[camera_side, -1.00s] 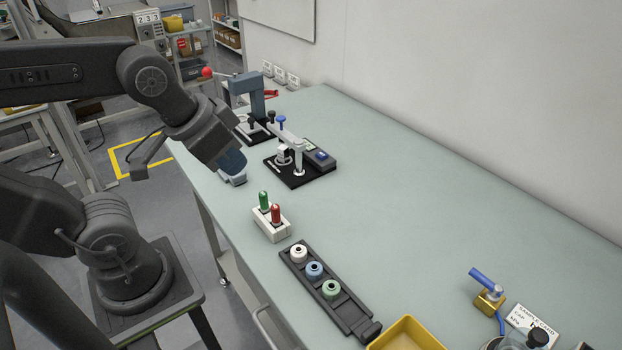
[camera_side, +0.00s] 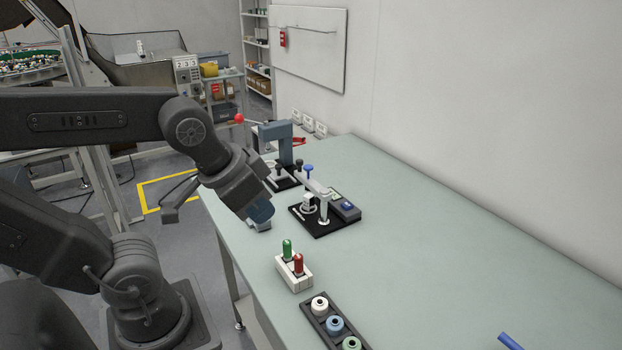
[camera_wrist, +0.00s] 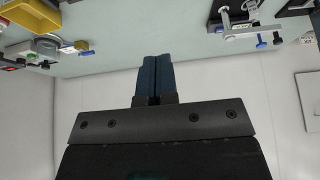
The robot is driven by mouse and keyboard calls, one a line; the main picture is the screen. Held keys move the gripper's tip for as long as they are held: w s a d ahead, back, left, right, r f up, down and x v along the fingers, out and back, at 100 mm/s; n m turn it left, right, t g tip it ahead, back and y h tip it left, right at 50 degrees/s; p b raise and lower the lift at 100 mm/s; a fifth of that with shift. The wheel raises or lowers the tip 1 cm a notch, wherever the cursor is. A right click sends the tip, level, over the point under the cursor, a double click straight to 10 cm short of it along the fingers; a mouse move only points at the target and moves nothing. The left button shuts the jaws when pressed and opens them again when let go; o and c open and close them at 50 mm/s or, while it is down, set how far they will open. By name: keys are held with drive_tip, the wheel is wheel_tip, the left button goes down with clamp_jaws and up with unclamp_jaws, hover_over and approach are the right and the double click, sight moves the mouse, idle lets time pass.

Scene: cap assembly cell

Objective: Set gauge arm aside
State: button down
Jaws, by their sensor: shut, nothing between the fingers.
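The gauge stand (camera_side: 325,226) is a black plate with a grey box on it, left of the middle of the table. The gauge arm (camera_side: 317,187) is a light grey bar reaching over the plate, with a blue knob (camera_side: 308,168) near its far end. In the wrist view the gauge arm (camera_wrist: 252,31) is at the upper right, with its blue knob (camera_wrist: 262,44) pointing down in the picture. My gripper (camera_side: 259,222) is left of the stand, apart from it, near the table edge. In the wrist view my gripper (camera_wrist: 156,60) has its blue fingers together and empty.
A grey press (camera_side: 285,150) with a red ball handle stands behind the gauge. A white block (camera_side: 294,277) holding a green and a red plug is in front. A dark rack (camera_side: 319,313) with several caps lies nearer. The table's right side is mostly clear.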

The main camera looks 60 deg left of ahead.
drive_tip(key=c, duration=1.8)
unclamp_jaws()
drive_tip(key=shift+o, duration=0.8)
drive_tip(key=shift+w+a+r, duration=0.15)
drive_tip(key=shift+w+r, duration=0.1)
drive_tip(key=o, duration=0.4)
drive_tip(key=shift+n+g+y, duration=0.3)
drive_tip(key=shift+g, duration=0.3)
drive_tip(key=w+a+r, duration=0.1)
drive_tip(key=w, duration=0.1)
drive_tip(key=w+a+r, duration=0.1)
drive_tip(key=w, duration=0.1)
drive_tip(key=w+a+r, duration=0.1)
drive_tip(key=w+r, duration=0.1)
drive_tip(key=shift+w+a+r, duration=0.1)
drive_tip(key=shift+w+a, duration=0.15)
drive_tip(key=shift+a, duration=0.1)
drive_tip(key=n+g, duration=0.2)
drive_tip(key=g, duration=0.2)
hover_over(299, 160)
drive_tip(key=f, duration=0.2)
wheel_tip(299, 160, down, 13)
drive_tip(key=shift+f, duration=0.1)
drive_tip(key=shift+c, duration=0.5)
clamp_jaws()
